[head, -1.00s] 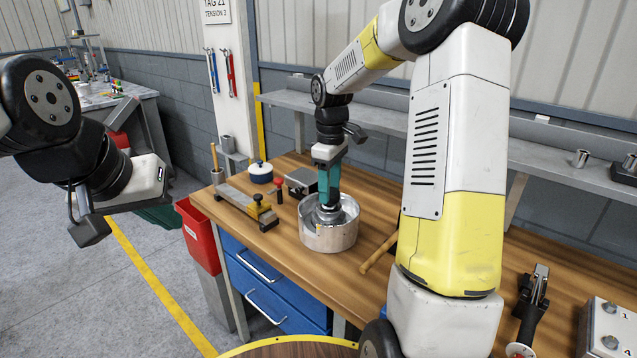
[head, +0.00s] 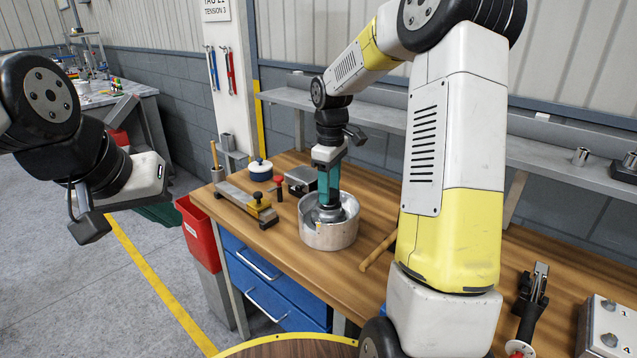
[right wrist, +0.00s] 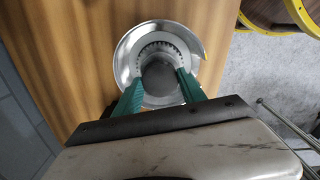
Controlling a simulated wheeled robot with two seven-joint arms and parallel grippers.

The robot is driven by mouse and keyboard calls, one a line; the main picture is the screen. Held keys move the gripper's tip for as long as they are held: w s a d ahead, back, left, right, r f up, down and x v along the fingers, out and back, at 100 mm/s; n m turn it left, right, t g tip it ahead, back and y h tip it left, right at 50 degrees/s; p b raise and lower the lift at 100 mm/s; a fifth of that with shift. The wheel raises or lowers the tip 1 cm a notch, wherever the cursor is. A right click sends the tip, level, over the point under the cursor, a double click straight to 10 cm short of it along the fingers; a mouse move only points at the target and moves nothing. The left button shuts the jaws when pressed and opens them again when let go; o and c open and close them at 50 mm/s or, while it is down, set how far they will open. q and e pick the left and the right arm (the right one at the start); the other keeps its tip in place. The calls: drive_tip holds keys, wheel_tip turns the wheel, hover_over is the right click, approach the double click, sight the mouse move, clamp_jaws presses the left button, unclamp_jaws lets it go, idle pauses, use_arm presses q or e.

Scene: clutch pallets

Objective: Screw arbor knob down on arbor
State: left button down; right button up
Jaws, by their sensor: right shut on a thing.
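The arbor knob (right wrist: 160,78) is a dark grey round piece between the teal fingers of my right gripper (right wrist: 158,88). My right gripper (head: 328,205) points straight down into a silver metal drum (head: 330,236) on the wooden bench and is shut on the knob. In the right wrist view a toothed ring (right wrist: 160,50) surrounds the knob inside the drum's bright rim (right wrist: 126,58). The arbor under the knob is hidden, so the thread contact cannot be seen. My left gripper (head: 90,225) hangs at the left over the floor, away from the bench; its fingertips are not clear.
A grey bar fixture with a yellow block (head: 262,208) lies left of the drum. A blue-and-white pot (head: 260,170) stands behind it. A wooden handle (head: 378,251) lies close on the drum's right. A red bin (head: 198,235) hangs at the bench's left end.

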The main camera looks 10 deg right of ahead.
drive_tip(key=shift+f, duration=0.35)
idle(0.3)
drive_tip(key=o, duration=1.6)
drive_tip(key=c, duration=1.3)
drive_tip(key=shift+o, duration=0.2)
drive_tip(key=m, duration=0.5)
drive_tip(key=shift+a, duration=0.1)
drive_tip(key=m, duration=0.5)
drive_tip(key=o, duration=1.1)
